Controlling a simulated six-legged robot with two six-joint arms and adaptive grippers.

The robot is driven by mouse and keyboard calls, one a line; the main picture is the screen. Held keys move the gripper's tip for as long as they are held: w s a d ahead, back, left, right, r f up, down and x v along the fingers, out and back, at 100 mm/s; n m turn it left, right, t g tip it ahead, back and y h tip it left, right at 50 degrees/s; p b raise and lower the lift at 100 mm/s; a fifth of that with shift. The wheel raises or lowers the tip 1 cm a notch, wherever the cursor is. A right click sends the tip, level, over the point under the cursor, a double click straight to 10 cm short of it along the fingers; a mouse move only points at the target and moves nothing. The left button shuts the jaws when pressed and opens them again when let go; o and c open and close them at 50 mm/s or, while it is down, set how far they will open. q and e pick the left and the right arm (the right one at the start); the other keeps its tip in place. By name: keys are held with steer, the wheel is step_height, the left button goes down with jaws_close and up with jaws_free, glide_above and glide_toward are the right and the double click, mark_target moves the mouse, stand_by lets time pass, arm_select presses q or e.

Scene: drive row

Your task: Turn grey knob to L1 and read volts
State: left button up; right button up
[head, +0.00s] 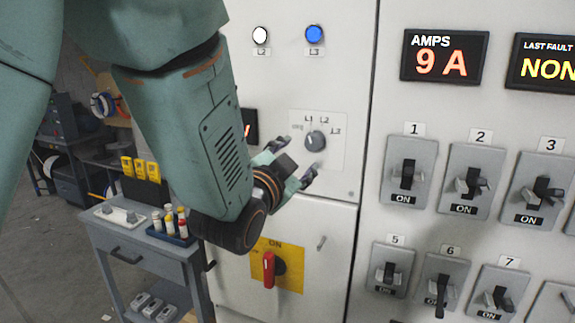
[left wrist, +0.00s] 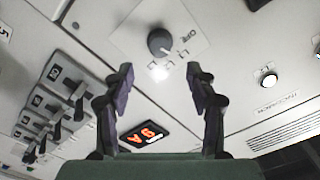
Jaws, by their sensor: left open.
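The grey knob (head: 316,141) sits on a pale plate on the cabinet front, with OFF, L1, L2 and L3 marked around it. The knob also shows in the left wrist view (left wrist: 160,42), beyond the fingertips. I cannot tell surely which mark it points to. My left gripper (head: 298,164) is open and empty, in front of the plate and just below left of the knob; its two fingers stand apart in the left wrist view (left wrist: 160,82). A dark display (head: 250,127) left of the knob is mostly hidden by my left arm; its reading cannot be made out.
An AMPS display (head: 445,57) reads 9 A. Numbered breaker switches (head: 408,173) fill the panel at right. A red handle (head: 268,270) on a yellow plate is below the gripper. A grey cart (head: 150,250) with bottles stands at left. White (head: 261,35) and blue (head: 314,34) lamps are above.

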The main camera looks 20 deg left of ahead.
arm_select(q)
steer(key=shift+s+a, duration=0.1)
steer(key=shift+s, duration=1.95)
steer(key=shift+f, duration=0.1)
steer(key=s+a+f+n+g+b, duration=0.1)
steer(key=s+f+n+g+b, duration=0.15)
steer(key=f, duration=0.95)
steer(key=s+a+f+n+g+b, duration=0.1)
steer(key=s+f+n+g+b, duration=0.2)
steer(key=f, duration=0.8)
steer(key=s+a+f+n+g+b, duration=0.1)
steer(key=s+f+g+b, duration=0.25)
steer(key=f, duration=0.85)
steer(key=s+f+n+g+b, duration=0.2)
steer(key=s+f+g+b, duration=0.7)
steer(key=s+f, duration=1.7)
step_height(320, 180, down, 4)
steer(key=shift+a+f+y+b, duration=0.15)
steer(key=shift+y+b, duration=0.15)
steer(key=shift+b, duration=0.5)
steer(key=shift+w, duration=0.1)
